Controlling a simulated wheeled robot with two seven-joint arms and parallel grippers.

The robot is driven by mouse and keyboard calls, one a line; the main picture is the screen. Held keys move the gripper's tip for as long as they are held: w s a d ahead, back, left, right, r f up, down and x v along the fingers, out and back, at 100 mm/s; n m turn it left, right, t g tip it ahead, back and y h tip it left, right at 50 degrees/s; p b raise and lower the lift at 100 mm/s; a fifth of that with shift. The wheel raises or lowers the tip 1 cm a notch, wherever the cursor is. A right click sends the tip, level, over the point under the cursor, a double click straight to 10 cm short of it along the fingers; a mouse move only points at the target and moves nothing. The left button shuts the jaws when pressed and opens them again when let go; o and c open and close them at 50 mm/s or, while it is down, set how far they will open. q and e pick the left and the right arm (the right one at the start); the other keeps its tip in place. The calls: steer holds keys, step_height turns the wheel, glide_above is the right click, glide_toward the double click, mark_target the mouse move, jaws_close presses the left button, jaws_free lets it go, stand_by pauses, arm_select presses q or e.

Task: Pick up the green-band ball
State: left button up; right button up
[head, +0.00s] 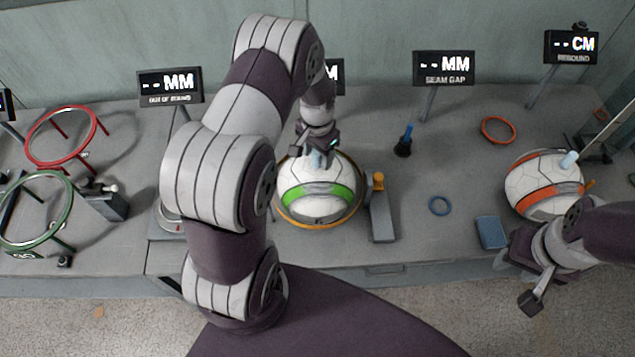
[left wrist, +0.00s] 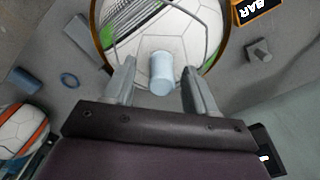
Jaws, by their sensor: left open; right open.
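The green-band ball (head: 318,187) is white with a green stripe and sits in an orange ring stand (head: 290,220) at the middle of the bench. It fills the top of the left wrist view (left wrist: 195,35), where a pale blue cylinder (left wrist: 161,72) stands up from it. My left gripper (head: 318,152) is above the ball, pointing down. In the left wrist view its open fingers (left wrist: 158,80) are on either side of the blue cylinder, apart from it as far as I see. My right gripper (head: 525,262) is in front of the orange-band ball; its fingers are hard to make out.
The orange-band ball (head: 540,178) sits at the right with a pale blue peg. A grey block with an orange knob (head: 380,205) stands right of the green-band ball. A blue ring (head: 440,205) and blue block (head: 491,232) lie between. Red (head: 62,137) and green (head: 36,212) hoops stand left.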

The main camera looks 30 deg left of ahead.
arm_select(q)
steer(key=shift+a, duration=0.2)
steer(key=shift+c, duration=1.3)
steer(key=shift+s+a, duration=0.1)
steer(key=c, duration=0.5)
jaws_close()
steer(key=shift+d, duration=0.3)
steer(key=shift+a, duration=0.1)
